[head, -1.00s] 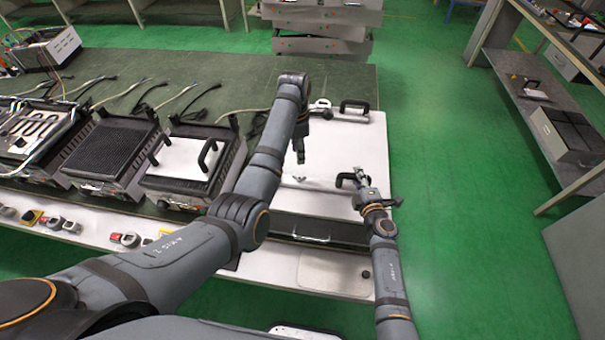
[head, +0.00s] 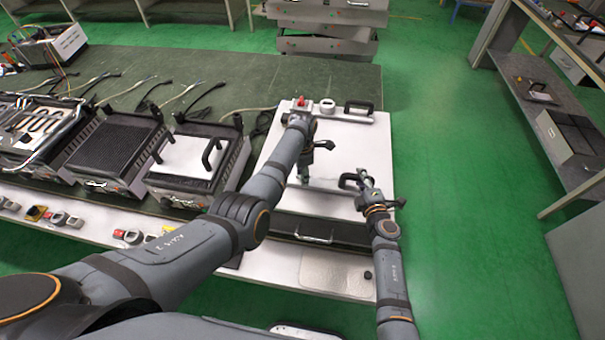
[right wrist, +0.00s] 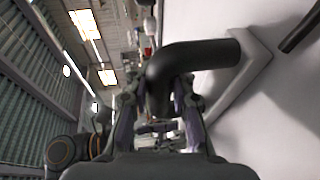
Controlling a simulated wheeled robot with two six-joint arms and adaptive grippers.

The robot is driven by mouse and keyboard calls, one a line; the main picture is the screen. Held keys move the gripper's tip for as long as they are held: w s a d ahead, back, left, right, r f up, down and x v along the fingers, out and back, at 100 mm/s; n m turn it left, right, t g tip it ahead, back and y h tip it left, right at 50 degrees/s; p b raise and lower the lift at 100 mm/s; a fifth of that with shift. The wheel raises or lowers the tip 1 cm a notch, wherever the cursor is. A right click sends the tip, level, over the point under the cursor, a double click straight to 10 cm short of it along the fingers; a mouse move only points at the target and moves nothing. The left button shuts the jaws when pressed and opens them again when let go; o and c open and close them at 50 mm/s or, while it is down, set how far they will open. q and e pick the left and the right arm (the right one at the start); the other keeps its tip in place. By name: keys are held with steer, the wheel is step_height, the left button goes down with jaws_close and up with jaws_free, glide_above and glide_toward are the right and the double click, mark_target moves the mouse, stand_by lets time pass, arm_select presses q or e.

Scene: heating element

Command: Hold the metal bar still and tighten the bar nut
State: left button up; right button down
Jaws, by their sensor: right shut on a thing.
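A white panel (head: 345,140) lies on the bench with black handles. My right gripper (head: 362,182) is at the near black handle (head: 349,180). In the right wrist view, the right gripper's fingers (right wrist: 160,105) are shut on that thick, curved black handle (right wrist: 200,58), which stands on a white surface. My left gripper (head: 305,172) is above the panel, to the left of the right one. It points down, and its fingertips are too small to tell open from shut. I cannot make out a metal bar or a bar nut; the left gripper may hide small parts.
A far black handle (head: 359,108), a grey piece (head: 327,105) and a red knob (head: 301,101) are at the panel's far edge. Black-framed heater units (head: 118,150) stand to the left. Small gauges (head: 128,237) lie along the front strip. Green floor is free to the right.

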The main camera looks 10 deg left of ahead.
arm_select(q)
jaws_close()
steer(key=shift+m, duration=0.3)
steer(key=m, duration=0.3)
steer(key=shift+a+m, duration=0.1)
steer(key=shift+m, duration=0.2)
steer(key=m, duration=0.4)
steer(key=shift+m, duration=0.3)
steer(key=m, duration=0.4)
steer(key=shift+m, duration=2.5)
arm_select(e)
steer(key=shift+r, duration=0.1)
